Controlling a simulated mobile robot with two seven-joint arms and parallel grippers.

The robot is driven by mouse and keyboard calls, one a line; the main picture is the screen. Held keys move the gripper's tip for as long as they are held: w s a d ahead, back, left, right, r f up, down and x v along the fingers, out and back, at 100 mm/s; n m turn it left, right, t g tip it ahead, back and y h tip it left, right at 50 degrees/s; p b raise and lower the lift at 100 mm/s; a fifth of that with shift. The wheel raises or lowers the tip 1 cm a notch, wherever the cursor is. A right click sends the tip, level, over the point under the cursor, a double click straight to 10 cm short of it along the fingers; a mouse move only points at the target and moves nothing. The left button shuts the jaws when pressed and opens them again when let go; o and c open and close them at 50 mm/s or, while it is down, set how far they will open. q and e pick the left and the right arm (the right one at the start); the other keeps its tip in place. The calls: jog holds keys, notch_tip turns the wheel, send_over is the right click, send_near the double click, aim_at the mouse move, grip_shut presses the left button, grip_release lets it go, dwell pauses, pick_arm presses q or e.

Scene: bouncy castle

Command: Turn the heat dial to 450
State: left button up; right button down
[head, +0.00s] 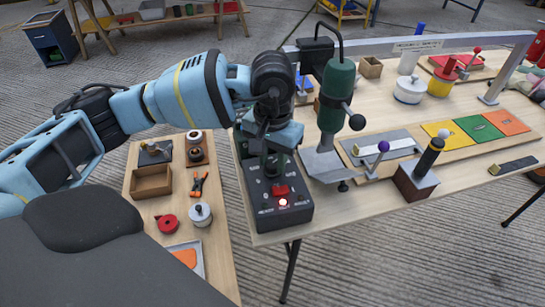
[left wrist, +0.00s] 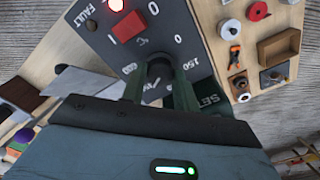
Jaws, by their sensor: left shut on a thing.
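A dark control box (head: 262,215) stands at the near left corner of the work table in the head view. Its panel also fills the upper middle of the left wrist view (left wrist: 122,50). My left gripper (head: 272,163) points down at the panel's far part and is shut on the black heat dial (left wrist: 159,68). Its two green fingers (left wrist: 158,92) sit on either side of the dial. Marks 0 and 150 and the word SET show around it. The 450 mark and the dial's pointer cannot be made out. My right gripper is not in view.
A red switch (head: 280,190) and a lit red lamp (head: 283,202) sit on the panel near the gripper. A green drill-like press (head: 337,95) stands close on the right. A lower side table (head: 150,215) with small parts is at left.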

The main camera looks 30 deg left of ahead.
aim_at(272, 164)
pick_arm(q)
jog(key=o, duration=1)
notch_tip(272, 164, up, 8)
jog(key=shift+f, duration=0.1)
dwell(0.4)
